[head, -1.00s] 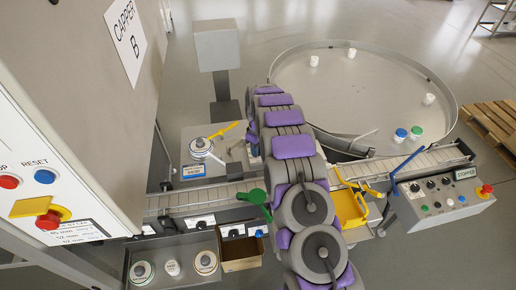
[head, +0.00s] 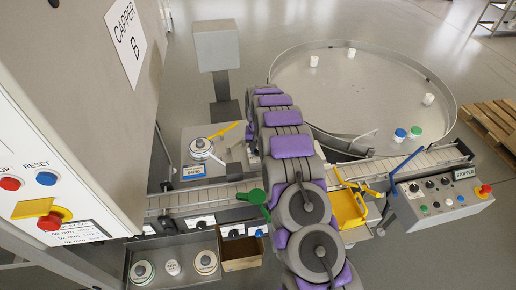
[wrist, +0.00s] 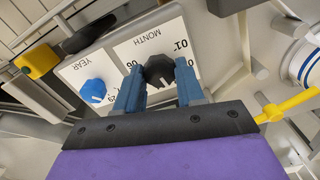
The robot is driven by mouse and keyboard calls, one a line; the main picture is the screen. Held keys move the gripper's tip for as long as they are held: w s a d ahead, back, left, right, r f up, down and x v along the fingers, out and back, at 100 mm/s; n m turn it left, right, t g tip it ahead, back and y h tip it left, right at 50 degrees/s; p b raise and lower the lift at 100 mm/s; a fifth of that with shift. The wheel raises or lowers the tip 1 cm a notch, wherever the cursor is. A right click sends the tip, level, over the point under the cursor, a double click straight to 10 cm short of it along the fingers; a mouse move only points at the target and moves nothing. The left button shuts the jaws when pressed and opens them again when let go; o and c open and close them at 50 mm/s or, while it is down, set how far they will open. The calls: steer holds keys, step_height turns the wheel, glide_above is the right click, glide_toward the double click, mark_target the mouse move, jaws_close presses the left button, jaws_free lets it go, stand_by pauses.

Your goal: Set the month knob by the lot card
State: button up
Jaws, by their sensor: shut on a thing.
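In the wrist view the dark month knob (wrist: 159,70) sits on a white dial plate printed MONTH, which appears upside down. My gripper (wrist: 159,88) has its two blue fingers on either side of this knob and is shut on it. Numbers such as 01 and 06 show around the dial; the fingers cover some of them, and I cannot read the knob's setting. The blue year knob (wrist: 94,91) is on the neighbouring plate. In the head view my arm hides the gripper and the dials. I cannot identify the lot card for sure.
A conveyor (head: 415,163) runs under my arm. A round steel table (head: 385,85) with several white cups is behind it. The STOPPER box (head: 443,195) is at right, the CAPPER B cabinet (head: 90,110) at left. A yellow lever (wrist: 290,106) is close to the gripper's right.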

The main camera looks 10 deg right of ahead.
mark_target(258, 150)
steer(key=m, duration=0.6)
steer(key=shift+w+r+p, duration=0.1)
steer(key=shift+p, duration=0.2)
stand_by(0.4)
steer(key=o, duration=1)
steer(key=shift+o, duration=0.2)
step_height(258, 150, up, 17)
steer(key=shift+a+r, duration=0.1)
